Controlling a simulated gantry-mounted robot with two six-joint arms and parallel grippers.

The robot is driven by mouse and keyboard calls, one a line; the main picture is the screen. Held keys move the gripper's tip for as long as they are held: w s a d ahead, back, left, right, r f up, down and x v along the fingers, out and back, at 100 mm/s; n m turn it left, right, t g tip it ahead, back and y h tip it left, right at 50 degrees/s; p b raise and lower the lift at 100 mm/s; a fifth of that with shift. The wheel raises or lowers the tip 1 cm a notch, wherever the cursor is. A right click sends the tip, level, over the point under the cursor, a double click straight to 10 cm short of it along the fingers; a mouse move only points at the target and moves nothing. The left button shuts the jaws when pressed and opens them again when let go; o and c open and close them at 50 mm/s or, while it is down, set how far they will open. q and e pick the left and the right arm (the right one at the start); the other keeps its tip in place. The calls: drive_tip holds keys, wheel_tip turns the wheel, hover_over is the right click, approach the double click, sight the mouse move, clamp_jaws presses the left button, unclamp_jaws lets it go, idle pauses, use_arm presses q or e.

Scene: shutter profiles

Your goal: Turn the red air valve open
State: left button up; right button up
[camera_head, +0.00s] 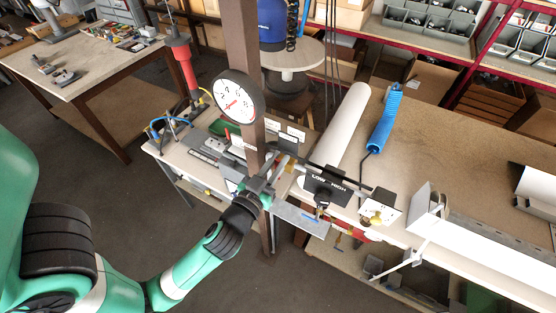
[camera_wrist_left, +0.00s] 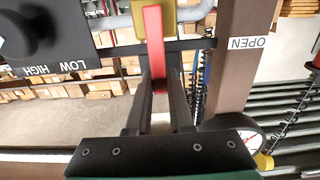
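The red air valve handle (camera_wrist_left: 155,42) stands upright in the middle of the left wrist view, in front of a grey pipe and a brass-coloured body. My left gripper (camera_wrist_left: 158,78) has one dark finger on each side of the handle's lower end, and the handle fills the gap between the fingertips. In the head view my left gripper (camera_head: 279,170) reaches to the valve beside the brown post, and the handle is mostly hidden there. An OPEN label (camera_wrist_left: 254,43) is on the post, right of the handle in the wrist view. My right gripper is not in view.
A brown post (camera_head: 243,60) with a round gauge (camera_head: 239,97) stands close to the left gripper. A black LOW/HIGH box (camera_head: 326,184) is just right of it. A white roll (camera_head: 343,130) and a coiled blue hose (camera_head: 385,118) lie on the bench behind.

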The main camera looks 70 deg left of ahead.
use_arm(q)
clamp_jaws()
drive_tip(key=shift+a, duration=0.1)
idle(1.1)
